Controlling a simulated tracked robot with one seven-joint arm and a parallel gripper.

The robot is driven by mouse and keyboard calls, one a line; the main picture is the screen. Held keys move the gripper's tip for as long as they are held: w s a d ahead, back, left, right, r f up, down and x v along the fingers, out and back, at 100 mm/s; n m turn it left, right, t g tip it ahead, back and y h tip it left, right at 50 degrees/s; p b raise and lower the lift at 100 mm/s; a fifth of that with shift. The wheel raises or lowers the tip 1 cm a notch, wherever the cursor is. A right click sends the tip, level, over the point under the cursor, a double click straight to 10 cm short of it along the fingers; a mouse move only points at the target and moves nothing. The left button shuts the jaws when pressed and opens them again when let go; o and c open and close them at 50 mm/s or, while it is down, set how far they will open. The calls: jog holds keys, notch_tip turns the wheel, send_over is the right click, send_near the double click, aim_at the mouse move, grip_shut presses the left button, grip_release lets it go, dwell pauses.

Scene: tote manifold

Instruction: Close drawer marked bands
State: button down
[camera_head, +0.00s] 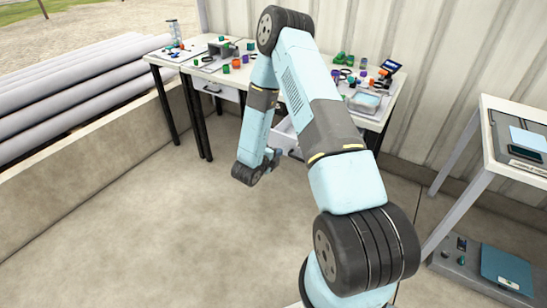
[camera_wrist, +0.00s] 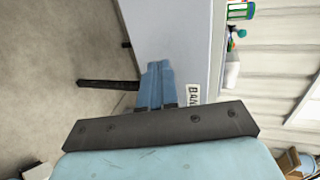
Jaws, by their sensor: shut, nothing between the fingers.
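The label reading "BAN" (camera_wrist: 192,94) shows in the wrist view, its remaining letters hidden by my gripper mount. It sits at the edge of a pale grey-white face (camera_wrist: 170,35). My gripper (camera_wrist: 157,68) is shut and empty, its blue fingers together in front of that face; I cannot tell whether they touch it. In the head view my gripper (camera_head: 274,156) is low in front of the worktable. A white open drawer (camera_head: 285,136) sticks out from under the table beside it, largely hidden by my arm. Its label is not readable there.
The worktable (camera_head: 205,66) holds several small coloured parts and tools. A drawer with a dark handle (camera_head: 213,90) is closed at its left. Pipes (camera_head: 75,85) lie behind a low wall at left. The floor in front is clear.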

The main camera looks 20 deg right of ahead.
aim_at(285, 146)
jog(key=shift+w+d+r, duration=0.1)
jog(key=shift+w+d, duration=0.9)
jog(key=shift+d, duration=0.25)
